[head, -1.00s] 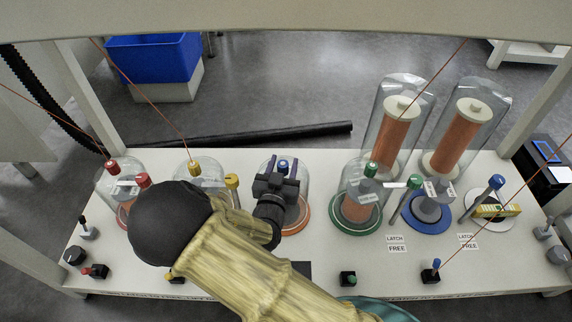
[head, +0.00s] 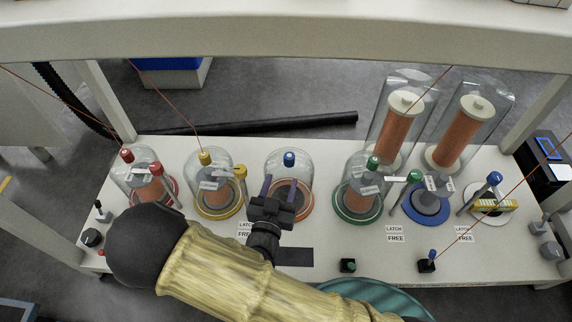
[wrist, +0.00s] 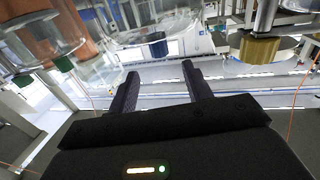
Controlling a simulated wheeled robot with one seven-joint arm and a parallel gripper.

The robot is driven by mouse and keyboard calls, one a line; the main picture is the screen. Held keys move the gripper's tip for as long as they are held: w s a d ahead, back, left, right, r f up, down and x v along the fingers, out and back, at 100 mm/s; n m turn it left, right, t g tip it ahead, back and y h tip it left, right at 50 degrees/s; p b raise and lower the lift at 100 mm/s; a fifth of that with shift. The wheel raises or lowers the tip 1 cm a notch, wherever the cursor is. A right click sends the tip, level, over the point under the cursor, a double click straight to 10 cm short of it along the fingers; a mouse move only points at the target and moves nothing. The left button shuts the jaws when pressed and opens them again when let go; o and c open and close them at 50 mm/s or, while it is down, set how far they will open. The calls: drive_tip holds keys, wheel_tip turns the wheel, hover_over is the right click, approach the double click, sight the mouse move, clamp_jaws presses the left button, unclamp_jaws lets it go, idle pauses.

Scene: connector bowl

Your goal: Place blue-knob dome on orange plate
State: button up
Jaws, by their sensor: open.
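The clear blue-knob dome (head: 300,170) stands upright over the orange plate (head: 303,213) in the middle of the table, its blue knob (head: 289,158) on top. Its rim appears to lie within the orange ring, though my gripper hides part of the near side. My gripper (head: 279,183) is open and empty, in front of the dome and below its knob in the picture. In the wrist view my gripper (wrist: 160,82) shows two spread fingers with nothing between them; clear glass fills the top middle beyond them.
Red-knob (head: 126,156), yellow-knob (head: 204,158) and green-knob (head: 373,162) domes stand on either side. Tall clear tubes with copper-coloured coils (head: 396,130) stand back right. A blue plate (head: 428,213) and a white plate with a yellow part (head: 492,206) lie right. My arm covers the front left.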

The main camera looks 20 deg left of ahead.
drive_tip(key=shift+s, duration=1.05)
